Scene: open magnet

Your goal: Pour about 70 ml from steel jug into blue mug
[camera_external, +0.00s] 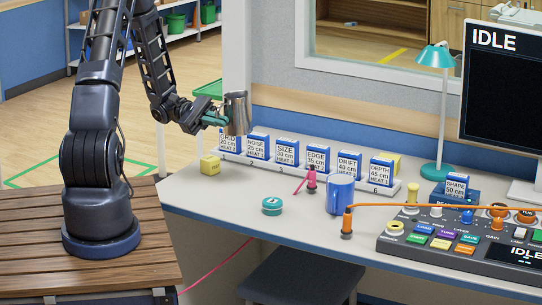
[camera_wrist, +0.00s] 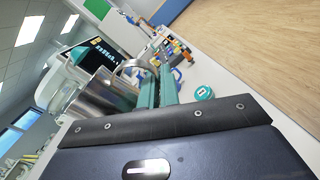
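The steel jug (camera_external: 237,114) is held in the air above the back left of the desk, roughly upright with a slight lean. My gripper (camera_external: 216,119) is shut on it from the left, at its handle side. In the wrist view the jug (camera_wrist: 100,95) lies beside the teal fingers (camera_wrist: 156,90), with its curved rim or handle partly behind them. Its contents are hidden. The blue mug (camera_external: 341,194) stands upright on the desk, right of and below the jug, well apart from it. The inside of the mug cannot be seen.
A row of labelled boxes on a white rail (camera_external: 300,172) stands behind the mug. A teal round tin (camera_external: 271,206) and a yellow cube (camera_external: 210,165) are at left. An orange cable with its plug (camera_external: 347,222) and control panel (camera_external: 465,245) lie right of the mug. A teal lamp (camera_external: 436,110) stands behind.

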